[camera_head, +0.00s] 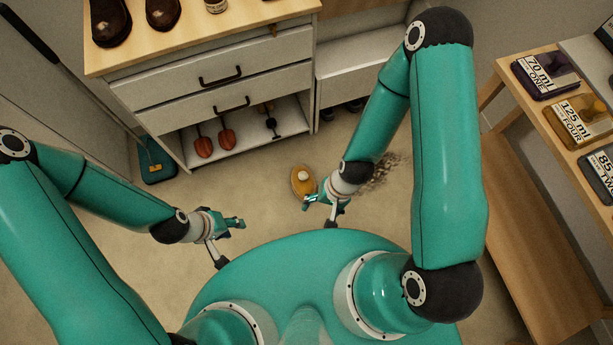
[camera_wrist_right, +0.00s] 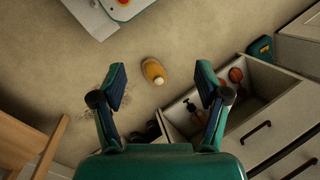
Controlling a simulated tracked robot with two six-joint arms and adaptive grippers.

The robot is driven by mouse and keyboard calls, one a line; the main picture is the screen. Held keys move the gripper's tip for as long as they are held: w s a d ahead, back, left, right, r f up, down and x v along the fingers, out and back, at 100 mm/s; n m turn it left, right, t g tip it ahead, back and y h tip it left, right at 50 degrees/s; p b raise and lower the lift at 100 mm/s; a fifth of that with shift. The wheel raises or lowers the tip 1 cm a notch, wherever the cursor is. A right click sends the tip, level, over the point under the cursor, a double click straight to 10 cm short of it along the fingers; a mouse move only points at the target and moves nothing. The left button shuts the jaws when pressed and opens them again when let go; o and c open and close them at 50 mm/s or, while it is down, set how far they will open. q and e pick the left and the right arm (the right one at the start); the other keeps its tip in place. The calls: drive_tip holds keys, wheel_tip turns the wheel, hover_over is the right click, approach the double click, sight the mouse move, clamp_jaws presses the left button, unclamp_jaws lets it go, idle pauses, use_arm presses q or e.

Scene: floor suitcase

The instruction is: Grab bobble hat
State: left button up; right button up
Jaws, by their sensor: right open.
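The bobble hat is a small orange-yellow thing with a pale bobble, lying on the floor (camera_head: 301,187). In the right wrist view the hat (camera_wrist_right: 151,69) shows between and beyond the fingers. My right gripper (camera_head: 309,202) is open and empty, and appears close to the hat in the head view. In the right wrist view its two fingers (camera_wrist_right: 160,72) stand wide apart with nothing between them. My left gripper (camera_head: 240,223) is left of the hat over the floor, apart from it. Its jaw opening is too small to judge.
A white drawer cabinet (camera_head: 205,88) stands behind, with red-brown objects (camera_head: 226,139) on its low shelf. A teal item (camera_head: 157,160) is at its left. A speckled brown patch (camera_head: 389,168) lies right of the hat. A wooden bench (camera_head: 530,210) is at right.

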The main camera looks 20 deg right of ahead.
drive_tip(key=s+a+f+m+g+y+b, duration=0.2)
drive_tip(key=f+m+b, duration=0.3)
drive_tip(key=f+m, duration=0.45)
drive_tip(key=s+a+f+m+g+y+b, duration=0.15)
drive_tip(key=f+m+b, duration=0.25)
drive_tip(key=f+m, duration=0.55)
drive_tip(key=n+t+h+b, duration=0.3)
drive_tip(key=n+t+b, duration=1.15)
drive_tip(key=n, duration=1.95)
approach(300, 175)
drive_tip(key=shift+m+t, duration=0.4)
drive_tip(key=shift+t, duration=0.2)
drive_tip(key=w+f, duration=0.1)
drive_tip(key=w+a+f+b, duration=0.1)
drive_tip(key=f, duration=0.1)
drive_tip(key=w+f, duration=0.1)
drive_tip(key=f, duration=0.1)
drive_tip(key=shift+w+a+f, duration=0.2)
drive_tip(key=shift+w+a, duration=0.2)
drive_tip(key=shift+w+a+f+b, duration=0.2)
drive_tip(key=shift+w+b, duration=0.15)
drive_tip(key=shift+w, duration=0.15)
drive_tip(key=b+x, duration=0.1)
drive_tip(key=x, duration=0.1)
drive_tip(key=b+x, duration=0.1)
drive_tip(key=x, duration=0.1)
drive_tip(key=shift+w+d+f, duration=0.1)
drive_tip(key=shift+w+f, duration=0.2)
drive_tip(key=shift+w+b, duration=0.3)
